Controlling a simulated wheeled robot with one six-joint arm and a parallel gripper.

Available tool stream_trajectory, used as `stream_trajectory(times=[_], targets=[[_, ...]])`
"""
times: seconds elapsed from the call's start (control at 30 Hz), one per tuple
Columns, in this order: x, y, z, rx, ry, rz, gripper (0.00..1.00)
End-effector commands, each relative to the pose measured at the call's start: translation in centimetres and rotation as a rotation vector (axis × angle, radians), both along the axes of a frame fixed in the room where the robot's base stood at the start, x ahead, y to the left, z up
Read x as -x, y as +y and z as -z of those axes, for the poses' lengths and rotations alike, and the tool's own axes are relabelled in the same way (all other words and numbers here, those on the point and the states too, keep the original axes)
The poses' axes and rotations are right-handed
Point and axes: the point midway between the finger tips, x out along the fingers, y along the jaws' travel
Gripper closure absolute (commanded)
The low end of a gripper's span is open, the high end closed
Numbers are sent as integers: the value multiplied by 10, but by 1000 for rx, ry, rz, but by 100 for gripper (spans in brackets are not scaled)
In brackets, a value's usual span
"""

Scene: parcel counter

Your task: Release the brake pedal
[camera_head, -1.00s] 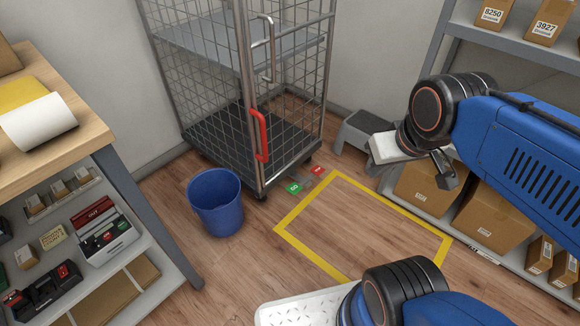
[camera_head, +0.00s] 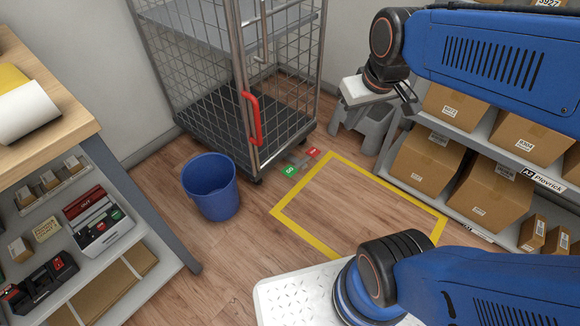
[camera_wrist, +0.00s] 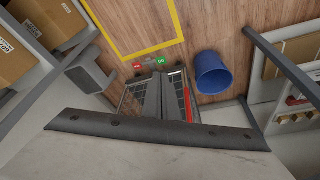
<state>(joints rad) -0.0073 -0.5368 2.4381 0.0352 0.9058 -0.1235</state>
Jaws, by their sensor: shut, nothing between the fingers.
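The wire cage trolley (camera_head: 206,120) stands in the corner, with a red handle (camera_head: 252,118) on its near upright. At its foot on the floor side is the brake pedal: a green tab (camera_head: 290,171) and a red tab (camera_head: 313,152) on a grey bar. Both show in the wrist view, green (camera_wrist: 160,61) and red (camera_wrist: 137,66), beyond my fingertips. My gripper (camera_head: 410,105) hangs high at the right of the trolley, well apart from the pedal. Its fingers (camera_wrist: 160,79) are together with nothing between them. Whether the pedal is pressed is too small to tell.
A blue bucket (camera_head: 211,190) stands left of the pedal. A yellow floor outline (camera_head: 352,240) encloses clear floor in front of it. A grey step stool (camera_head: 376,128) is by the wall, beside shelves of cartons (camera_head: 489,190). A workbench (camera_head: 75,125) is at left.

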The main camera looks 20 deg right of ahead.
Motion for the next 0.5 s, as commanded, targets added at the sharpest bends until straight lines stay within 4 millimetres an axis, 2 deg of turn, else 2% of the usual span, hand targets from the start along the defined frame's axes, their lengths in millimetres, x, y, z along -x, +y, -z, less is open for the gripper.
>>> stream_trajectory(times=[0.03,0.27,0.5], targets=[[-14,1,3,1,16,-15,100],[-74,7,20,3,68,-87,100],[-137,14,52,4,119,-159,100]])
